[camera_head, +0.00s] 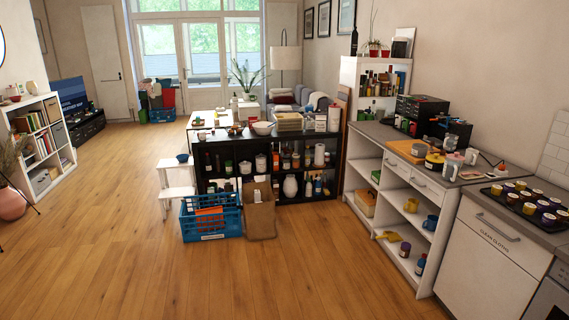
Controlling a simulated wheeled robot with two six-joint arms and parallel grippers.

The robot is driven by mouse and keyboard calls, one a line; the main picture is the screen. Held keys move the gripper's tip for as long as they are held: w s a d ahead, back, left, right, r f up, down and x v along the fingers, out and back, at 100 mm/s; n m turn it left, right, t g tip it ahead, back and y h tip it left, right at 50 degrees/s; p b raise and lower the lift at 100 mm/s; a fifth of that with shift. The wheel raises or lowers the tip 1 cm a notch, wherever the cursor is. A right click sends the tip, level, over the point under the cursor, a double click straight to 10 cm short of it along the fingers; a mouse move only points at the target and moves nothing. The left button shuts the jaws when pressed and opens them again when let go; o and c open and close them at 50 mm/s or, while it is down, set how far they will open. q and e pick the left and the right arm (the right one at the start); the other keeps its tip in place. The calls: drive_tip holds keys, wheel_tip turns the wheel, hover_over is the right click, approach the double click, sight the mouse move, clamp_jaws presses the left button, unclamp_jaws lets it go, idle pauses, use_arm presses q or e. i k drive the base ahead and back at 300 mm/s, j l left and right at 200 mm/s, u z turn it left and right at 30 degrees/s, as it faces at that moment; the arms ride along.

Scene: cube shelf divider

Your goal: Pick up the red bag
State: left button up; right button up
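I cannot pick out a red bag for certain. A small red item (168,98) shows in a pile of bins by the far glass doors, too small to tell what it is. An orange-red item (209,212) lies in the blue crate (211,230) on the floor in front of the black shelf. A brown paper bag (258,222) stands on the floor just right of that crate. Neither of my grippers is in view.
The black shelf (208,189) and white step stool (176,186) stand mid-room. A white counter (480,262) with open shelves lines the right. A white bookshelf (55,148) stands at left. The wooden floor (110,240) is clear at front and left.

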sight(251, 120)
drive_tip(key=i+u, duration=0.1)
drive_tip(key=i, duration=0.95)
drive_tip(key=i+u, duration=0.1)
drive_tip(key=i, duration=0.95)
drive_tip(key=i+l+u, duration=0.1)
drive_tip(key=i, duration=0.95)
drive_tip(key=i+l+u, duration=0.1)
drive_tip(key=i+l, duration=0.6)
drive_tip(key=i, duration=0.15)
drive_tip(key=i+l, duration=0.75)
drive_tip(key=i+l+u, duration=0.1)
drive_tip(key=i+l, duration=0.25)
drive_tip(key=i, duration=0.25)
drive_tip(key=i+l, duration=0.45)
drive_tip(key=i, duration=0.15)
drive_tip(key=i+l+u, duration=0.15)
drive_tip(key=i+l, duration=0.25)
drive_tip(key=i, duration=0.2)
